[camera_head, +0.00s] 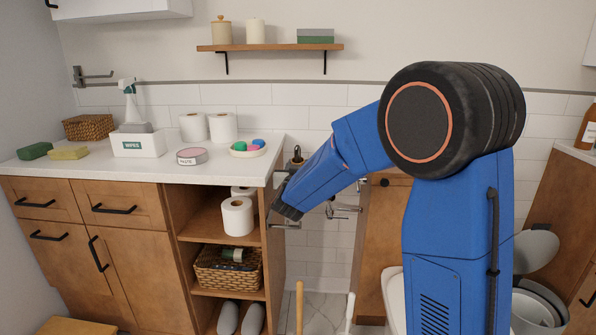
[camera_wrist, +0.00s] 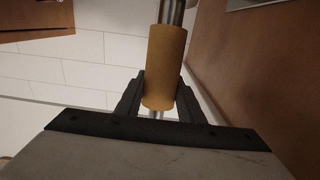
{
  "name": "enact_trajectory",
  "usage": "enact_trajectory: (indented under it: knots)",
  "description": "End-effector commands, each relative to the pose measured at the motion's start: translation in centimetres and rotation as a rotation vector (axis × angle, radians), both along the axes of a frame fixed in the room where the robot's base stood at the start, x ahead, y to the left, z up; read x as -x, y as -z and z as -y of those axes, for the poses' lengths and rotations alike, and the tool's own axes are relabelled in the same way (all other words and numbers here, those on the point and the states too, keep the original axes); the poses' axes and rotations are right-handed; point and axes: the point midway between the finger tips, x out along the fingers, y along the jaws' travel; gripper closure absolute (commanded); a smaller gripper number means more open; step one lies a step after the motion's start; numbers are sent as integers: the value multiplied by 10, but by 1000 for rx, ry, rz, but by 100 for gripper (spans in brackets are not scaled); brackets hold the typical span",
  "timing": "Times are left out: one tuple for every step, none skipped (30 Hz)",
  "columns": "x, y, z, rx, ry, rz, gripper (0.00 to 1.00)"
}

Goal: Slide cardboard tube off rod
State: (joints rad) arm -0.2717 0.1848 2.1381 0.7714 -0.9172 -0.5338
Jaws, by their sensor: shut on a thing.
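The cardboard tube (camera_wrist: 164,65) is a short tan cylinder in the middle of the wrist view. It is around a shiny metal rod (camera_wrist: 172,12), which shows beyond its far end and a little below its near end. My gripper (camera_wrist: 158,88) has one dark finger on each side of the tube's near part and is shut on it. In the head view my blue arm reaches down beside the open cabinet. A metal rod (camera_head: 286,226) shows just below its dark end there. I cannot make out the tube or the fingers in the head view.
A wooden panel (camera_wrist: 245,60) stands close on the right in the wrist view, with white tiles (camera_wrist: 60,60) on the left. A second metal holder (camera_head: 343,210) is farther right.

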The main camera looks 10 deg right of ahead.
Motion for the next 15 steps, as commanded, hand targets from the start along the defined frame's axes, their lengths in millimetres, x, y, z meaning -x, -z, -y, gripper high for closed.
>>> enact_trajectory:
  knots:
    - [1, -4, 0, 0, 0, 1, 86]
    - [1, -6, 0, 0, 0, 1, 86]
    - [2, -9, -1, 0, -1, 1, 86]
    - [2, -10, -1, 0, -1, 1, 86]
    - [2, -12, -1, 0, -1, 1, 86]
    - [3, -15, -1, -1, -1, 1, 86]
    - [3, -16, -1, -1, -1, 1, 86]
    - [3, -18, -1, 0, -1, 0, 86]
    - [4, -21, -1, 0, -1, 1, 86]
    - [4, -23, -1, 0, 0, 1, 86]
    - [5, -25, -2, 0, -1, 1, 86]
    - [5, -27, -2, -1, 0, 1, 86]
    - [5, -29, -2, -1, -1, 1, 86]
    - [6, -31, -2, -1, -1, 1, 86]
    - [6, -34, -2, -1, -1, 1, 86]
